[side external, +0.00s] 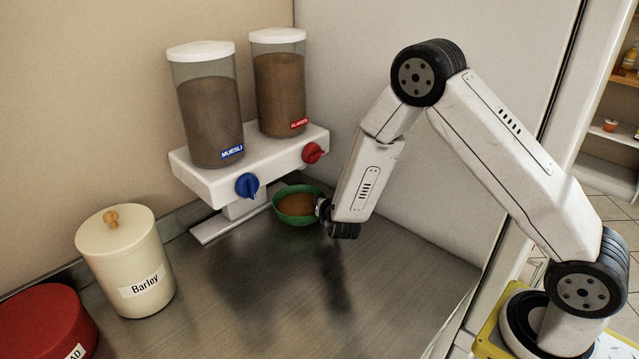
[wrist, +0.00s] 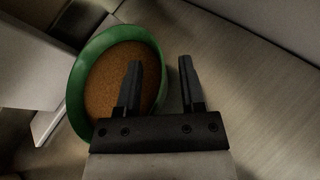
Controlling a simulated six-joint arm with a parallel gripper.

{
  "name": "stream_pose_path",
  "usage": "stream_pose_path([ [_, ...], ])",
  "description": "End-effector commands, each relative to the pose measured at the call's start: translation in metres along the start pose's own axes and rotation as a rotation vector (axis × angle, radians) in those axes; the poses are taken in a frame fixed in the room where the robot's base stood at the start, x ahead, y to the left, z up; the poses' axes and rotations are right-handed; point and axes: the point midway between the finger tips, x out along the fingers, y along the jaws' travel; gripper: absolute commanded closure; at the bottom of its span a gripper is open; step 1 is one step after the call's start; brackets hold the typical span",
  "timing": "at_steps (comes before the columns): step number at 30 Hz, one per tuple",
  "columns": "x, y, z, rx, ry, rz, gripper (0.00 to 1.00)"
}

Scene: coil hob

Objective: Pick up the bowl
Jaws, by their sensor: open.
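A green bowl (side external: 296,220) filled with brown grainy food stands on the metal counter below the cereal dispenser. The bowl (wrist: 76,98) also shows at the left in the wrist view. My gripper (wrist: 160,72) is open, with its two dark fingers apart. In that view the left finger overlaps the bowl's contents and the right finger lies beyond the bowl's right rim. In the side view my gripper (side external: 322,208) is at the bowl's right side, partly hidden by my wrist. I cannot tell whether either finger touches the bowl.
The white cereal dispenser (side external: 262,158) with a blue knob (side external: 247,186) and a red knob (side external: 313,153) overhangs the bowl. A cream Barley canister (side external: 127,265) and a red container (side external: 45,322) stand at the left. The metal counter (side external: 390,270) is clear in front.

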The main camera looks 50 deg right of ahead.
Motion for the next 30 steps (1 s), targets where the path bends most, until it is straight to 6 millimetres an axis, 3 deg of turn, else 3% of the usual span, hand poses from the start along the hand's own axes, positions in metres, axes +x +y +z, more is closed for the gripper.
stream_pose_path([
  [7,-0.0003,0.0000,0.0000,0.000,0.000,0.000,0.50],
  [12,-0.0004,0.0000,0.0000,0.000,0.000,0.000,1.00],
  [30,-0.0007,-0.0004,-0.0013,-0.002,0.004,-0.001,1.00],
])
